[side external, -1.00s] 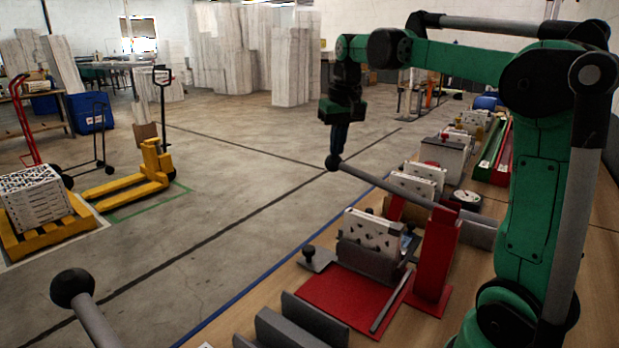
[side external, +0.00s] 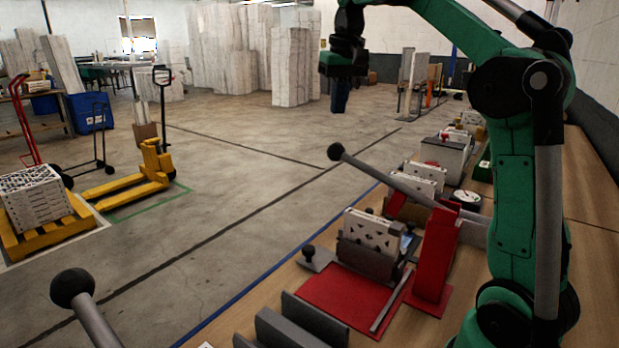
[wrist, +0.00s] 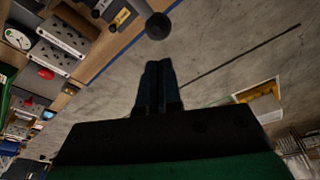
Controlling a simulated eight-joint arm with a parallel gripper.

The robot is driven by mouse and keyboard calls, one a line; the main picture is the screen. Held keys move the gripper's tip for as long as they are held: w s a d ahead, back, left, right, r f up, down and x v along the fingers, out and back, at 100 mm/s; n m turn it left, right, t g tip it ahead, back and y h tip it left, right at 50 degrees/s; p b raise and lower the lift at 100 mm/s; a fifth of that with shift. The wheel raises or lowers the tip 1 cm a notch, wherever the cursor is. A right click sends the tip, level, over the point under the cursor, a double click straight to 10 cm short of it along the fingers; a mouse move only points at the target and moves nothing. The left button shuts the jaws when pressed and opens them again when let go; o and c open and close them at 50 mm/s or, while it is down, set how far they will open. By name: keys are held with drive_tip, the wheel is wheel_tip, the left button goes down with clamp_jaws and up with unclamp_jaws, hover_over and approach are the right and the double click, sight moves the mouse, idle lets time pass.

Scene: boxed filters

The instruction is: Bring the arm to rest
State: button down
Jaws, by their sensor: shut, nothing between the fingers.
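My gripper (side external: 340,98) hangs at the upper middle of the side view, fingers pointing down, high above the concrete floor and beyond the bench's left edge. In the wrist view its two dark fingers (wrist: 158,86) are together with nothing between them. My green arm (side external: 515,195) rises at the right and bends over toward the left. A grey lever with a dark ball knob (side external: 336,152) stands below the gripper, apart from it. The knob also shows just past the fingertips in the wrist view (wrist: 158,26).
The wooden bench (side external: 430,318) holds a red fixture (side external: 438,255), a white boxed filter (side external: 372,232) in a holder, a dial scale (side external: 467,197) and more boxes. A second ball-knobbed lever (side external: 72,287) is at front left. A yellow pallet jack (side external: 130,180) stands on open floor.

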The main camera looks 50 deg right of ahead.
drive_tip(key=shift+a, duration=0.1)
drive_tip(key=s+a+f+n+t, duration=0.2)
drive_tip(key=s+a+f+n, duration=0.1)
drive_tip(key=a+f, duration=0.5)
drive_tip(key=s+a+f+n+t+y, duration=0.1)
drive_tip(key=s+a+f+n+t, duration=0.2)
drive_tip(key=a+f, duration=0.5)
drive_tip(key=shift+s+a+f, duration=0.25)
drive_tip(key=shift+a+f, duration=0.15)
drive_tip(key=shift+a, duration=0.45)
